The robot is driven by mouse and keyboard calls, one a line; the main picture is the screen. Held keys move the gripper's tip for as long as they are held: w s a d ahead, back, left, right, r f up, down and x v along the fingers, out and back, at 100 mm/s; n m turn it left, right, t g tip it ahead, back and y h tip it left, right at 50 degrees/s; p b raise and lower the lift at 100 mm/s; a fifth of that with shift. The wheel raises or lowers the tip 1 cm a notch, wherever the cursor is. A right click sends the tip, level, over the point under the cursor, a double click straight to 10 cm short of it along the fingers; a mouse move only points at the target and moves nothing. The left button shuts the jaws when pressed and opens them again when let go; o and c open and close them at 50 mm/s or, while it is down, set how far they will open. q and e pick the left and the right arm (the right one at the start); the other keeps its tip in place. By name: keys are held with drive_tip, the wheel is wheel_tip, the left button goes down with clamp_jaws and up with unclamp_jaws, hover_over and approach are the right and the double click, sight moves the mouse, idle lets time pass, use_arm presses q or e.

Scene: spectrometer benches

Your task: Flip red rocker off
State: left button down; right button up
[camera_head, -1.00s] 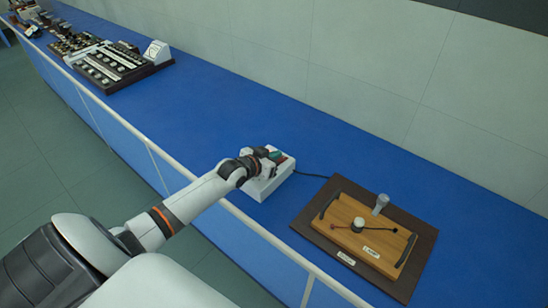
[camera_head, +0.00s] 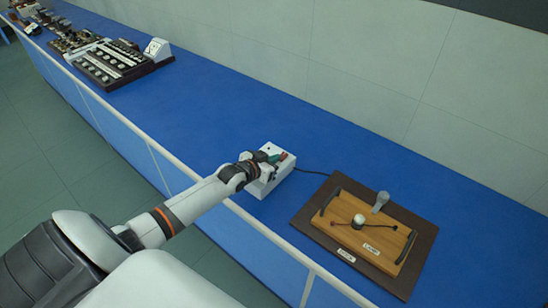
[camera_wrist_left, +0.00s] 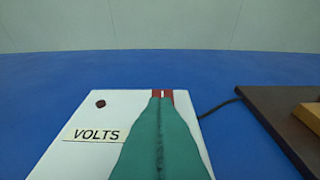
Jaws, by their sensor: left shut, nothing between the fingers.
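The red rocker (camera_wrist_left: 162,94) is on top of a white box (camera_head: 267,185) marked VOLTS, which stands on the blue bench. In the head view the rocker (camera_head: 283,156) shows as a small red patch near the box's far edge. My left gripper (camera_head: 273,158) is shut and empty over the box. In the left wrist view its green fingertips (camera_wrist_left: 160,105) are together at the near edge of the rocker and hide part of it. I cannot tell whether they touch it. My right gripper is not in view.
A black cable (camera_head: 312,172) runs from the box toward a dark board (camera_head: 415,263) carrying a wooden tray with dark handles. A white rail (camera_head: 255,226) runs along the bench's front edge. Panels of instruments (camera_head: 110,62) stand far left. The bench between is clear.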

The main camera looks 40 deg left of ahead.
use_arm(q)
drive_tip(key=shift+r+p, duration=0.7)
drive_tip(key=shift+r, duration=0.05)
drive_tip(key=shift+r, duration=0.2)
wheel_tip(320, 180, up, 4)
drive_tip(key=p, duration=0.3)
drive_tip(key=shift+p, duration=0.4)
drive_tip(key=shift+s+f+b, duration=0.2)
drive_tip(key=shift+s, duration=0.3)
drive_tip(key=shift+s+f+b, duration=0.15)
drive_tip(key=shift+s+f, duration=0.05)
drive_tip(key=shift+s, duration=0.25)
drive_tip(key=s, duration=0.2)
drive_tip(key=s+b, duration=0.1)
drive_tip(key=s, duration=0.4)
drive_tip(key=shift+a+r+b, duration=0.3)
drive_tip(key=shift+a+r, duration=0.05)
drive_tip(key=shift+r, duration=0.05)
drive_tip(key=shift+v, duration=0.85)
